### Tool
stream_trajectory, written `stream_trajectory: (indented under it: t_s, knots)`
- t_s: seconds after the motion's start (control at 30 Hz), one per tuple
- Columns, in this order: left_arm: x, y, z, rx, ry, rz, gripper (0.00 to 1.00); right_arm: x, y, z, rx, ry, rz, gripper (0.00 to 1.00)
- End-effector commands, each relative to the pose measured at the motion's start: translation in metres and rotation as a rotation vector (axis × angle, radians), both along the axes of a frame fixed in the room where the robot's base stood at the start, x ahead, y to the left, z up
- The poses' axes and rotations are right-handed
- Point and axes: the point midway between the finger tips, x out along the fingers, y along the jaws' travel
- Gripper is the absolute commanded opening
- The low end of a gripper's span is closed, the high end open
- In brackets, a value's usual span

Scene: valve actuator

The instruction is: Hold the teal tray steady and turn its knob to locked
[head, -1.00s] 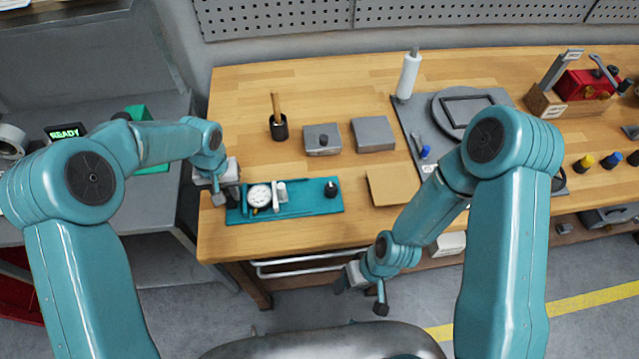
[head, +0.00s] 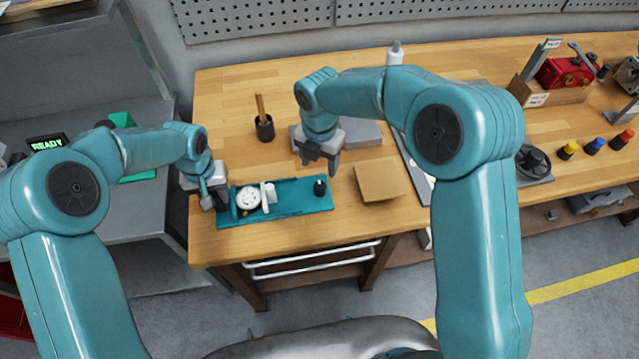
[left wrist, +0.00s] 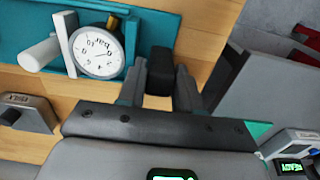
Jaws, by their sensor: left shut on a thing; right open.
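The teal tray (head: 293,208) lies flat near the front left of the wooden bench. It carries a round white dial gauge (head: 248,197), a white cylinder (head: 269,191) and a small black knob (head: 320,187) near its right end. In the left wrist view, my left gripper (left wrist: 160,85) is shut on a black block-shaped grip (left wrist: 159,72) at the tray's end; the gauge (left wrist: 97,53) shows beside it. My right gripper (head: 320,168) is open and empty, pointing down above the bench just behind the knob, apart from it. The knob's lock marking is too small to read.
A black cup with a wooden-handled tool (head: 264,126) stands behind the tray. Grey blocks sit partly hidden behind my right gripper. A tan square pad (head: 380,181) lies right of the tray. A lit READY sign (head: 47,143) stands at the left.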

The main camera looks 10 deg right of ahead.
Motion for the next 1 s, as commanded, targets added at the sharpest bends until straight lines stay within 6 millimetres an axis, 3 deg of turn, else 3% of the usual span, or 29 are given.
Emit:
stream_trajectory:
  t_s: [0.2, 0.4, 0.6, 0.87, 1.0]
  knots:
    - [0.000, 0.000, 0.000, 0.000, -0.001, 0.000, 0.00, -0.002, 0.000, -0.050, 0.002, 0.006, -0.003, 0.61]
    - [0.000, 0.000, 0.001, 0.000, -0.001, 0.000, 0.00, -0.001, 0.000, -0.085, 0.003, 0.004, -0.004, 0.61]
    - [0.000, 0.000, 0.001, 0.000, -0.002, 0.001, 0.00, -0.001, 0.000, -0.101, 0.004, 0.002, -0.003, 0.61]
    - [0.000, 0.000, 0.001, 0.000, -0.002, 0.000, 0.00, -0.001, 0.000, -0.102, 0.005, 0.001, -0.004, 0.61]
    - [0.000, 0.000, 0.001, 0.000, -0.002, 0.000, 0.00, -0.001, 0.001, -0.102, 0.005, 0.001, -0.004, 0.19]
